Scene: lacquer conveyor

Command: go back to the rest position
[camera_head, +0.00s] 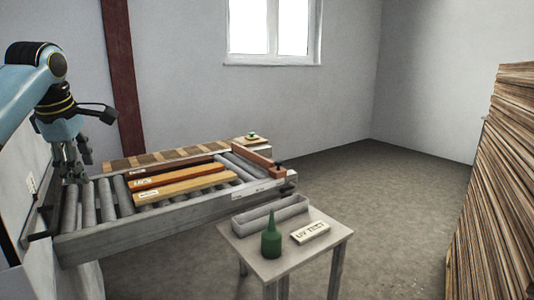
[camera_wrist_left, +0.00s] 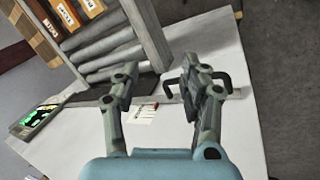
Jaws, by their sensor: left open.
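My left gripper (camera_head: 74,168) hangs at the left of the head view, fingers pointing down, at the near left end of the roller conveyor (camera_head: 88,205). In the left wrist view its two fingers (camera_wrist_left: 165,85) are spread apart with nothing held between them. The wrist view shows a white surface below the fingers, with a small label and a red-tipped item (camera_wrist_left: 148,110) on it. My right gripper does not show in either view.
Labelled wooden boards (camera_head: 185,187) lie on the rollers. A small table (camera_head: 262,262) in front holds a grey tray (camera_head: 270,215), a green bottle (camera_head: 271,240) and a "UV TEST" block (camera_head: 310,232). A tall wood stack (camera_head: 500,190) stands at the right. Floor between is clear.

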